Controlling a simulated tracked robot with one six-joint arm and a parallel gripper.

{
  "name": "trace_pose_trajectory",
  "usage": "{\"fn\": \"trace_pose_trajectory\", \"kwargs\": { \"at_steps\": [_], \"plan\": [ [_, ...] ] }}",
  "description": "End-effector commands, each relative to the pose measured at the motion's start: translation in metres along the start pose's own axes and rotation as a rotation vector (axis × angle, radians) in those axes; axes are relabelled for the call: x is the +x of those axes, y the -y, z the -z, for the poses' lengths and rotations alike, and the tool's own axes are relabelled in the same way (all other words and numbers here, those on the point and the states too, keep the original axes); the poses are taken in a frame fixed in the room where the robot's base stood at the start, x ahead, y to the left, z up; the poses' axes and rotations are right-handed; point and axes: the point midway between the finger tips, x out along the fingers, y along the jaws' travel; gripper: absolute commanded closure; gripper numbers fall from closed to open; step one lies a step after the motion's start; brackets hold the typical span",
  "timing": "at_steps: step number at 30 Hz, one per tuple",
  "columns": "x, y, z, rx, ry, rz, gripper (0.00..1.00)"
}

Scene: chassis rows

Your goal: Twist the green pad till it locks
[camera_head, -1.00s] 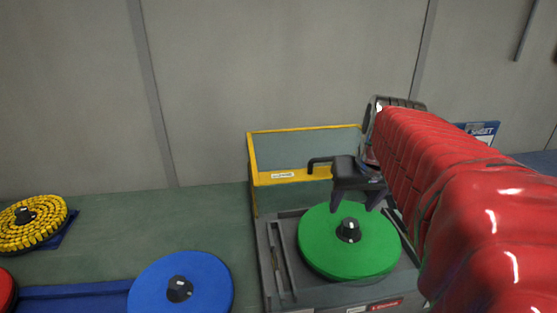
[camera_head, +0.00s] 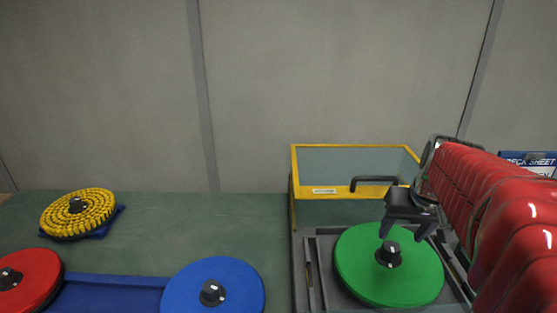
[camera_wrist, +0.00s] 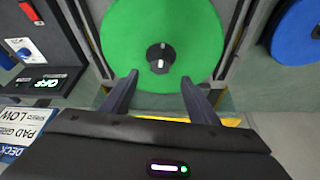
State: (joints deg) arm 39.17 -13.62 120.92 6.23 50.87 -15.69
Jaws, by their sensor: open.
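The green pad (camera_head: 360,262) is a round disc with a black hub (camera_head: 389,254) at its centre, lying on the grey machine deck (camera_head: 312,275). The hub carries a pale mark. My gripper (camera_head: 406,236) is open and hangs just above the pad's far part, near the hub. In the wrist view, the green pad (camera_wrist: 120,38) and its hub (camera_wrist: 160,57) lie beyond my two spread fingertips (camera_wrist: 158,84). Nothing is between the fingers. I cannot tell whether the fingertips touch the pad.
A yellow-framed clear guard (camera_head: 355,150) stands behind the pad. A blue pad (camera_head: 240,272), a red pad (camera_head: 35,268) and a yellow textured pad (camera_head: 95,207) lie left. The wrist view shows a control panel (camera_wrist: 40,62) with a display reading OFF.

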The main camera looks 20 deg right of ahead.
Motion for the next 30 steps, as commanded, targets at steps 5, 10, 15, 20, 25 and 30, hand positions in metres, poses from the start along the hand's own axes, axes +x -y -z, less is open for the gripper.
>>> {"fn": "trace_pose_trajectory", "kwargs": {
  "at_steps": [5, 10, 15, 20, 25, 30],
  "plan": [
    [0.026, 0.000, -0.001, 0.000, 0.004, 0.001, 0.45],
    [0.051, 0.000, -0.001, 0.000, 0.004, 0.001, 0.45],
    [0.074, 0.000, -0.001, 0.000, 0.004, 0.000, 0.45],
    [0.091, 0.000, -0.001, 0.000, 0.003, 0.000, 0.45],
    [0.098, 0.000, -0.001, 0.000, 0.001, 0.000, 0.45],
    [0.099, 0.000, -0.001, 0.000, 0.001, 0.000, 0.45]
  ]
}}
